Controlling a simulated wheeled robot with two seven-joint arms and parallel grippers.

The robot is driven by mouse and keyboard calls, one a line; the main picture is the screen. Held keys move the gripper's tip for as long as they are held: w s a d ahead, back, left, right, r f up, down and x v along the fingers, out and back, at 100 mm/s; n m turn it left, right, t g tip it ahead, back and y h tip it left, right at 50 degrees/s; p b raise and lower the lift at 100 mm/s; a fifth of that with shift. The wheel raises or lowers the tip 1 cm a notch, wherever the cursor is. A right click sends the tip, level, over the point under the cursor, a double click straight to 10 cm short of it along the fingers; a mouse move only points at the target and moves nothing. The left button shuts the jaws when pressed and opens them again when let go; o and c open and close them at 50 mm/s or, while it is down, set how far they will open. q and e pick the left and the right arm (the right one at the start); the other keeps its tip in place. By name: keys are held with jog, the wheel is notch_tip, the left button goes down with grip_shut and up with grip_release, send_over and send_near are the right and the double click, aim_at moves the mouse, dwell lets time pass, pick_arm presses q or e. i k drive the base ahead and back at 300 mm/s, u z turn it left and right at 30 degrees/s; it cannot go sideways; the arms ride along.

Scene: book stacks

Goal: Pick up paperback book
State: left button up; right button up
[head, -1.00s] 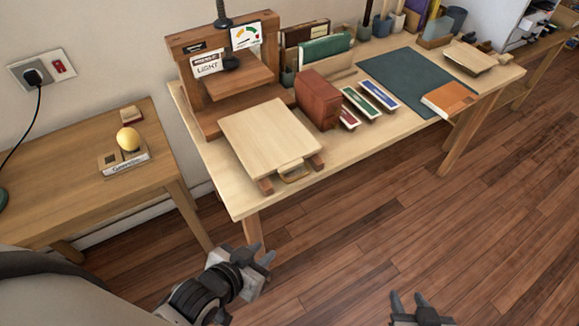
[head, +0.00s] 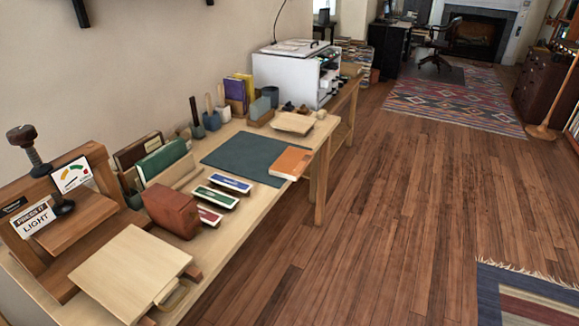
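An orange paperback book (head: 290,163) lies flat near the front right edge of the long wooden workbench (head: 228,214), partly over the corner of a dark green mat (head: 243,156). Its pale page edges face the front. Two hardback books, one green (head: 163,161) and one dark brown (head: 137,149), stand upright in a wooden holder further left. Neither of my grippers is in the head view now.
A wooden press (head: 78,222), a pale board (head: 131,272), a reddish-brown block (head: 171,211) and several labelled trays (head: 231,182) fill the bench's left part. A small wooden board (head: 295,123) lies behind the paperback. A white printer (head: 292,75) stands beyond. The wooden floor (head: 400,220) is open to the right.

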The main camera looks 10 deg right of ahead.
aim_at(291, 165)
jog(key=k, duration=0.5)
jog(key=z, duration=1.75)
jog(key=i, duration=1.3)
jog(key=u, duration=2.15)
jog(key=i, duration=1)
